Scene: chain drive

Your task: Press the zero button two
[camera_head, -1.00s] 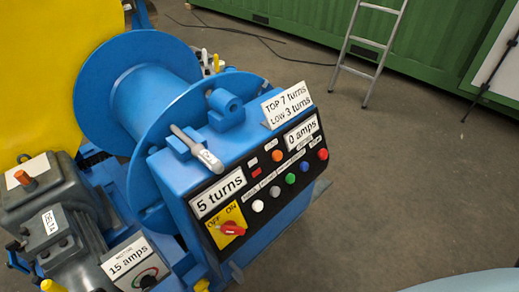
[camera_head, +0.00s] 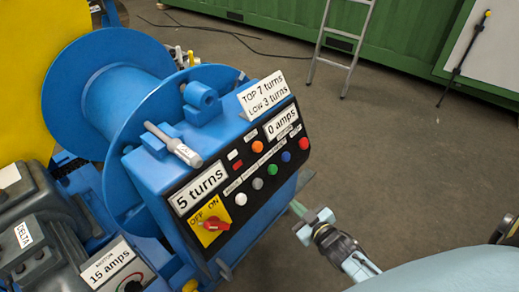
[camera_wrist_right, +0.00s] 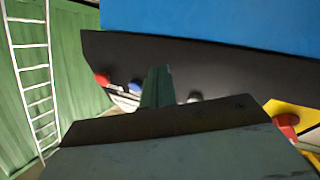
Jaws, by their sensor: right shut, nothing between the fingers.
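The black control panel (camera_head: 236,205) on the blue winch housing carries a white button (camera_head: 241,199), a green button (camera_head: 257,183), a blue button (camera_head: 286,156), a red button (camera_head: 304,143) and an orange button (camera_head: 257,146). Their small labels are too small to read, so I cannot tell which one is zero. Displays show 5 turns (camera_head: 198,189) and 0 amps (camera_head: 282,122). My right gripper (camera_head: 299,209) is shut and empty, to the right of the panel and apart from it. In the right wrist view its fingers (camera_wrist_right: 157,88) hide part of the button row.
A red rotary switch (camera_head: 216,224) sits on a yellow OFF/ON plate. A grey-tipped lever (camera_head: 178,146) projects over the housing's top. The blue drum (camera_head: 105,90) and motor (camera_head: 40,220) fill the left.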

